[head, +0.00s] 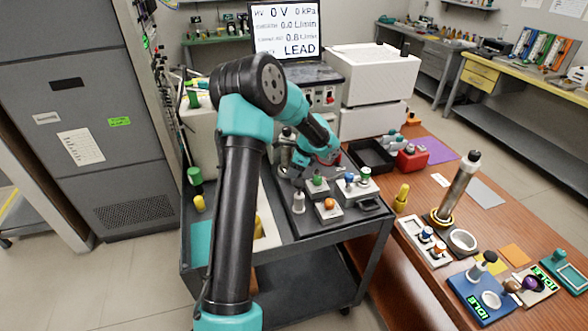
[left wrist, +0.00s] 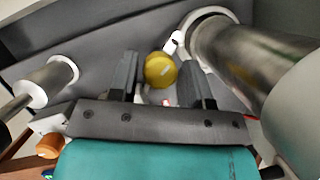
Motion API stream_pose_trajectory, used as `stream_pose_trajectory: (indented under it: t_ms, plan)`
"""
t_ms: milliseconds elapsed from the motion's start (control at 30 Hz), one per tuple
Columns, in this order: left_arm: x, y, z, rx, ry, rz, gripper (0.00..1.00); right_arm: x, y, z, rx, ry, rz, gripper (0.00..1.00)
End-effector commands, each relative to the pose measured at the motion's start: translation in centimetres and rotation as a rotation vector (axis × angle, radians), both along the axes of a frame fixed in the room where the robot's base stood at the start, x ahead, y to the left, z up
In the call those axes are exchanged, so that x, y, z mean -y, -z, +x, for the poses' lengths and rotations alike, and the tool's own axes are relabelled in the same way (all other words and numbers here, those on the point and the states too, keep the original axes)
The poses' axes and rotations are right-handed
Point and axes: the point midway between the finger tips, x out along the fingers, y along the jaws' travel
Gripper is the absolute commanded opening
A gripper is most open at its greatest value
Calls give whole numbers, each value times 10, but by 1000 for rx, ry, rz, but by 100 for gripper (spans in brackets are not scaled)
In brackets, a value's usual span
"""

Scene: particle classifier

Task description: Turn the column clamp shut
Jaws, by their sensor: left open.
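The column clamp shows in the left wrist view as a round yellow knob (left wrist: 160,70) beside a white ring (left wrist: 205,20) around a thick metal column (left wrist: 243,55). My left gripper (left wrist: 157,73) is open, with one finger on each side of the yellow knob. I cannot tell whether either finger touches it. In the head view my left arm reaches over the dark cart, and its wrist (head: 318,150) hides the clamp and most of the column. My right gripper is not in view.
A white cylinder (left wrist: 50,82) with a metal stem stands left of the gripper in the wrist view. Small blocks with an orange knob (head: 328,204) and a green knob (head: 317,181) stand close by on the cart (head: 335,226). A white box (head: 372,76) stands behind.

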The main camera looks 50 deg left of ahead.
Motion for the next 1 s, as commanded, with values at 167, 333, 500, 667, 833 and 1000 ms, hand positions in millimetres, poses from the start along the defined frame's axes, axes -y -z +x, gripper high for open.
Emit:
stream_pose_trajectory:
  t_ms: [167,333,500,667,833,1000]
  plan:
    - [0,0,0,0,0,0,44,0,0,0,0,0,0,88]
    - [0,0,0,0,0,0,29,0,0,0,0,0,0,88]
    - [0,0,0,0,0,0,13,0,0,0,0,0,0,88]
    - [0,-1,0,0,3,0,10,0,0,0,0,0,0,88]
    - [0,-1,0,0,28,0,10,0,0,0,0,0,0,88]
    - [0,-1,-1,0,93,0,10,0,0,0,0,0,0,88]
